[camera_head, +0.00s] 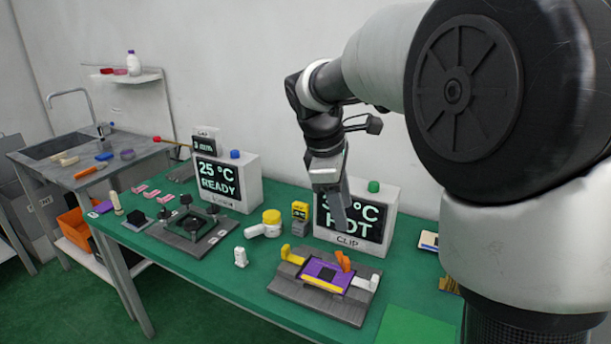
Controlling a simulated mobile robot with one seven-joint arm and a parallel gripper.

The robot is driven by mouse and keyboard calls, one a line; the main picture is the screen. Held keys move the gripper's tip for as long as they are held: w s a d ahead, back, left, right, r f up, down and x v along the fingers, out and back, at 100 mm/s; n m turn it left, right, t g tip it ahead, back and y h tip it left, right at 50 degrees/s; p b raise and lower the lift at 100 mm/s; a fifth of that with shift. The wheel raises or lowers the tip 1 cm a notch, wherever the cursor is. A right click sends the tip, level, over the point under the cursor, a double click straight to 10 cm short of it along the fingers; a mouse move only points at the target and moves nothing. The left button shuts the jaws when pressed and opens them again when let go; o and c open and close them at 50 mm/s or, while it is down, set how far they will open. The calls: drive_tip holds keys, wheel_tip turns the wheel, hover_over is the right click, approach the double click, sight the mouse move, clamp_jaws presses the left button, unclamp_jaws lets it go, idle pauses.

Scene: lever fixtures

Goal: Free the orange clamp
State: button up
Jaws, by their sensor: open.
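The orange clamp (343,261) stands upright at the back right of a grey fixture (315,305) on the green table. It is beside a purple plate with a dark centre (325,275); whether it presses on the plate is too small to tell. My gripper (338,205) is open and points down above and behind the fixture, in front of the HOT display (362,222). It is apart from the clamp and appears empty. One finger is largely hidden.
Left of the fixture are a white upright piece (240,257), a yellow-capped white bottle (269,222) and a black-knobbed fixture (192,227). A READY display box (228,183) stands behind. A bright green mat (415,326) at front right is bare.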

drive_tip(key=w+a+f+n+g+h+p, duration=0.1)
drive_tip(key=w+a+f+n, duration=0.2)
drive_tip(key=w+f+n, duration=0.35)
drive_tip(key=m+b, duration=0.1)
drive_tip(key=b, duration=0.2)
approach(347, 259)
drive_tip(key=x, duration=0.8)
drive_tip(key=shift+a+f, duration=0.1)
clamp_jaws()
